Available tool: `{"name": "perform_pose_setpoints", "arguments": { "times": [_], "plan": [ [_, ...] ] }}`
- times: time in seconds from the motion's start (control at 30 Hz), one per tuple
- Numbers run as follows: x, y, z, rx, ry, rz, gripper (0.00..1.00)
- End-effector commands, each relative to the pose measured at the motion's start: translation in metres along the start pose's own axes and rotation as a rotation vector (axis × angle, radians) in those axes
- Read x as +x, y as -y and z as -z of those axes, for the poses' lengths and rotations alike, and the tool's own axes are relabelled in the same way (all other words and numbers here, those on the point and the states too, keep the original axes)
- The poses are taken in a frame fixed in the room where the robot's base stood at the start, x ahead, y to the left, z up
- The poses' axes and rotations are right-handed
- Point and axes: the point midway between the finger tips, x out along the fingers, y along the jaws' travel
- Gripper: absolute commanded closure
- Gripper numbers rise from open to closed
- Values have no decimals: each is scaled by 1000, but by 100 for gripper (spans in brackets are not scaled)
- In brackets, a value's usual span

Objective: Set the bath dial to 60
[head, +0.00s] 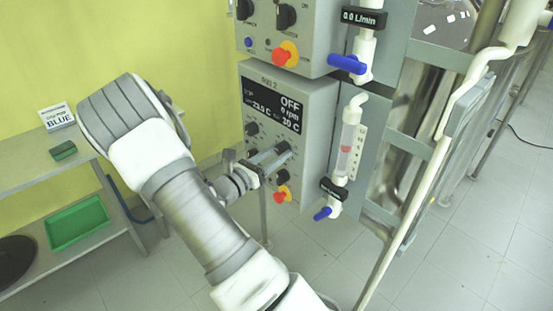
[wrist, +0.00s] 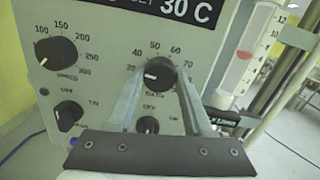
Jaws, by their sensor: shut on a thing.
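The bath dial (wrist: 161,72) is a black round knob on the grey control panel, with a scale of 30 to 70 and more around it. Its white mark points left, towards the 30. My gripper (wrist: 158,82) is shut on the dial, one finger on each side of it. In the head view my gripper (head: 272,157) reaches the lower control box, and its fingers partly hide the dial. The display (head: 274,104) of that box reads OFF, 0 rpm, 23.0 C and 30 C.
A speed knob (wrist: 62,52) and a smaller knob (wrist: 68,115) sit left of the dial. A switch (wrist: 148,125) lies just below it. A flow tube with a blue valve (head: 322,214) stands close on the right.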

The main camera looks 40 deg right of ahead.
Motion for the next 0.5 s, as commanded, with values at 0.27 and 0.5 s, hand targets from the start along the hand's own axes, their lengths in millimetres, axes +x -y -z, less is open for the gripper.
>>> {"name": "perform_pose_setpoints", "arguments": {
  "times": [0.27,0.5],
  "plan": [
    [-1,-2,4,263,11,17,100],
    [-1,-2,5,491,21,33,100]
  ]
}}
